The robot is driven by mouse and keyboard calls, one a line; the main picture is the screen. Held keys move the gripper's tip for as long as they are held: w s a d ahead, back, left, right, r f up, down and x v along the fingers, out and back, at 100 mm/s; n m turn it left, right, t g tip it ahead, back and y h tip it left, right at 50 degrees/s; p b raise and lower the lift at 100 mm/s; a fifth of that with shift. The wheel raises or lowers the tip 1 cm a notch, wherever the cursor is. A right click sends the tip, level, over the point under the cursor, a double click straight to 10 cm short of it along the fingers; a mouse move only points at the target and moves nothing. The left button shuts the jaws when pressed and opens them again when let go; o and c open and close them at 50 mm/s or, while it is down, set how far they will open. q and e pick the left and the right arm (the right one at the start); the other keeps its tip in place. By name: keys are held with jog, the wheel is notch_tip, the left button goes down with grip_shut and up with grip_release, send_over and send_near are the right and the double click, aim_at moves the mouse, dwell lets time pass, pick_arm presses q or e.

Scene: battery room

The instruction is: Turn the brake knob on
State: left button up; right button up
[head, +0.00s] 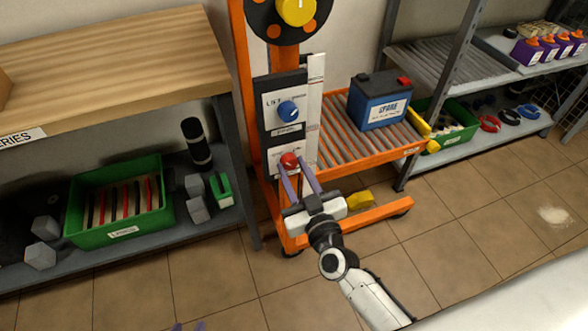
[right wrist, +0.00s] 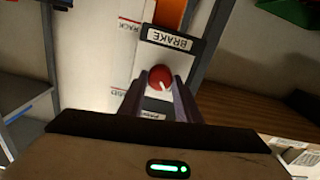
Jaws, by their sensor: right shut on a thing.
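The brake knob (head: 289,160) is a round red knob on the lower white plate of the orange lift's front panel. In the right wrist view the red knob (right wrist: 160,78) shows a white mark pointing to its lower right, below an upside-down BRAKE label (right wrist: 170,40). My right gripper (head: 297,170) reaches up to the knob, and its two purple fingers (right wrist: 160,92) are shut on the knob's sides. My left gripper (head: 188,327) shows only as two purple fingertips, apart, at the bottom edge of the head view; the rest is out of frame.
A blue LIFT knob (head: 288,109) sits above the brake knob, and a yellow dial (head: 297,10) higher up. A battery (head: 380,100) stands on the roller deck (head: 345,150) to the right. A shelf with a green bin (head: 120,200) stands left.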

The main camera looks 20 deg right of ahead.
jog(key=m, duration=0.4)
jog(key=shift+p, duration=0.4)
jog(key=m, duration=1.2)
jog(key=shift+b, duration=0.3)
jog(key=shift+m, duration=0.3)
jog(key=o, duration=1.1)
jog(key=shift+c, duration=0.2)
